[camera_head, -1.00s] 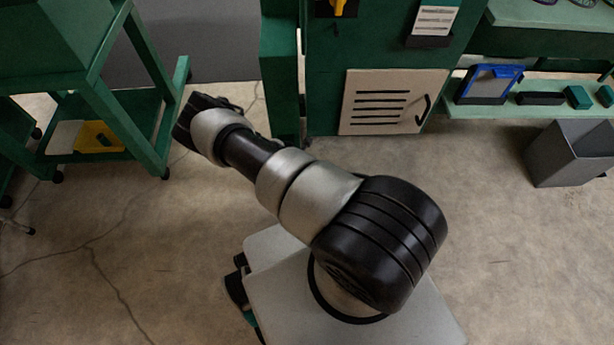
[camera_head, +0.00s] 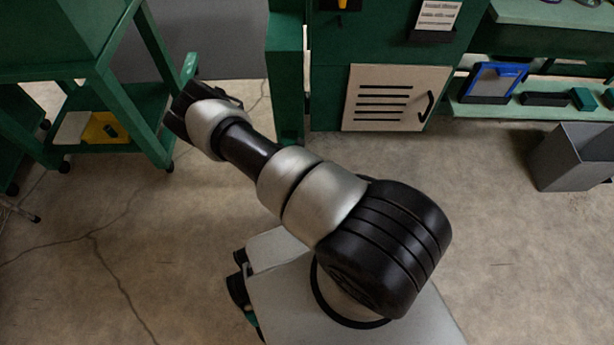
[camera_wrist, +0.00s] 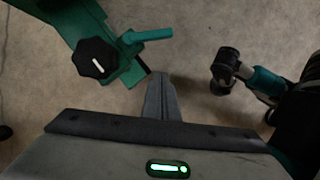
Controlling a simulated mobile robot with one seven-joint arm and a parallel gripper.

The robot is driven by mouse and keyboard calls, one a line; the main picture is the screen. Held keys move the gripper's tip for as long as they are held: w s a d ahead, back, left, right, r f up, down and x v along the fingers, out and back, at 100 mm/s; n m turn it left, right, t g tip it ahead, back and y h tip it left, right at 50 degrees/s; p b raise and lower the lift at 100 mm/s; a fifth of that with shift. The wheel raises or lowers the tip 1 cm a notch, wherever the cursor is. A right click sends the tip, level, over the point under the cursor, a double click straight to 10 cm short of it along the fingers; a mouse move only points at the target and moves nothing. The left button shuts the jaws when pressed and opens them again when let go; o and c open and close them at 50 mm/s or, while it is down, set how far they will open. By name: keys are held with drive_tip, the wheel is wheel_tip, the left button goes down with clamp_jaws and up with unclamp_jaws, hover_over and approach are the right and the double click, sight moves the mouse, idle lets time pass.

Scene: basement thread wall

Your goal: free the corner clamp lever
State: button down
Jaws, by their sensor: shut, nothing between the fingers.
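In the wrist view, a black knob (camera_wrist: 95,58) with a white mark sits on a green bracket (camera_wrist: 72,18) at the upper left. A short teal lever (camera_wrist: 148,35) sticks out to the right from the bracket's corner; it looks like the clamp lever. My gripper (camera_wrist: 161,76) is shut and empty. Its fingertips show just below the lever and right of the bracket's lower end, apart from the lever in the picture; the depth gap is unclear. In the head view the fingers and lever cannot be made out beyond my arm's dark end.
A green wheeled cart (camera_head: 125,95) stands at the left, with a yellow item (camera_head: 101,128) on its lower shelf. A green cabinet with a beige slotted panel (camera_head: 392,98) stands behind my arm. A grey bin (camera_head: 574,157) is at the right. Bare concrete floor lies between.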

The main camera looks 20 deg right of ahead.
drive_tip(key=p+v, duration=0.2)
drive_tip(key=v, duration=0.6)
drive_tip(key=shift+d+r, duration=0.25)
drive_tip(key=shift+r, duration=0.2)
drive_tip(key=shift+s, duration=0.1)
drive_tip(key=w+a+r+m, duration=0.1)
drive_tip(key=w+r+m, duration=0.2)
drive_tip(key=r, duration=0.5)
drive_tip(key=w+a+r+m+t, duration=0.1)
drive_tip(key=w+r+m, duration=0.15)
drive_tip(key=r, duration=0.55)
drive_tip(key=w+a+r+m, duration=0.1)
drive_tip(key=w+r+m, duration=0.2)
drive_tip(key=r, duration=0.5)
drive_tip(key=s+r+m+t+y, duration=0.1)
drive_tip(key=s+r+m, duration=0.15)
drive_tip(key=r, duration=0.65)
drive_tip(key=s+r+m+y, duration=0.15)
drive_tip(key=r+m, duration=0.25)
drive_tip(key=r, duration=0.6)
drive_tip(key=s+a+r+m+t+y, duration=0.2)
drive_tip(key=s+r+m, duration=0.5)
drive_tip(key=s+r, duration=1.2)
wheel_tip(320, 180, up, 21)
drive_tip(key=s+p, duration=0.1)
drive_tip(key=p, duration=2.1)
drive_tip(key=shift+s+f, duration=0.25)
drive_tip(key=shift+s, duration=0.05)
